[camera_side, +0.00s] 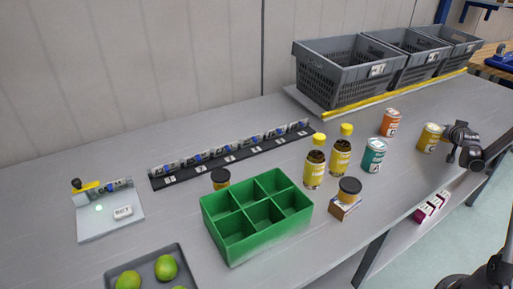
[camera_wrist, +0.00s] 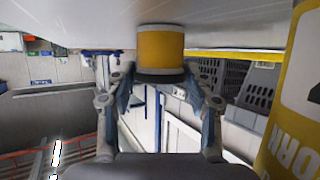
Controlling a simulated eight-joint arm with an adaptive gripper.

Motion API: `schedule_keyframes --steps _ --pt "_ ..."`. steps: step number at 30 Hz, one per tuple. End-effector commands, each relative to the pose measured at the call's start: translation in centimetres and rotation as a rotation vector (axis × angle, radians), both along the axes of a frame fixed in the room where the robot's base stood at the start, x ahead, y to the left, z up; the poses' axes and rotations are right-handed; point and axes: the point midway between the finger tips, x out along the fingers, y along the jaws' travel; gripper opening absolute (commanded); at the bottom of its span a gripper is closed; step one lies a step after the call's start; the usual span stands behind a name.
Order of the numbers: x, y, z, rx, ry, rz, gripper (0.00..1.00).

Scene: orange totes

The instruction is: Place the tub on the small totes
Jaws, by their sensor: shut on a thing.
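My gripper (camera_side: 463,147) is low at the right end of the table, beside a yellow can. In the wrist view my gripper (camera_wrist: 159,84) has its fingers on both sides of a tub (camera_wrist: 160,48) and is shut on it. The tub has a yellow band, a pale end and a dark lid, and seems to stand on or just above the grey table. It is hidden or too small to make out in the side view. Three grey totes (camera_side: 325,82) stand in a row at the back right; I see no other totes.
A yellow corn can (camera_side: 430,138) is close to my gripper and large at the wrist view's right edge (camera_wrist: 293,120). Orange (camera_side: 390,123) and teal (camera_side: 374,156) cans and yellow-capped jars (camera_side: 314,170) stand left. A yellow strip (camera_side: 400,97) runs before the totes.

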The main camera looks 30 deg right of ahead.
Motion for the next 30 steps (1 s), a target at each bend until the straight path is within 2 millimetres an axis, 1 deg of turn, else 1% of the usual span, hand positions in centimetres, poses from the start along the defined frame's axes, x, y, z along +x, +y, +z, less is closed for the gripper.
schedule_keyframes --steps 1,2,14,17,20,21,27,30 --pt "0.0 0.0 -0.1 0.000 0.000 0.000 0.56" --pt "0.0 0.0 -0.1 0.000 0.000 0.000 0.62" --pt "-0.1 0.1 0.2 0.000 0.000 0.000 0.62" --pt "-0.5 0.9 0.6 0.000 0.000 0.000 0.62" --pt "-1.3 2.2 1.2 0.000 0.000 0.000 0.62" --pt "-1.6 2.6 1.6 0.000 0.000 0.000 0.62" --pt "-1.5 2.4 5.0 0.000 0.000 0.000 0.62" --pt "-1.5 2.4 6.3 0.000 0.000 0.000 0.62"
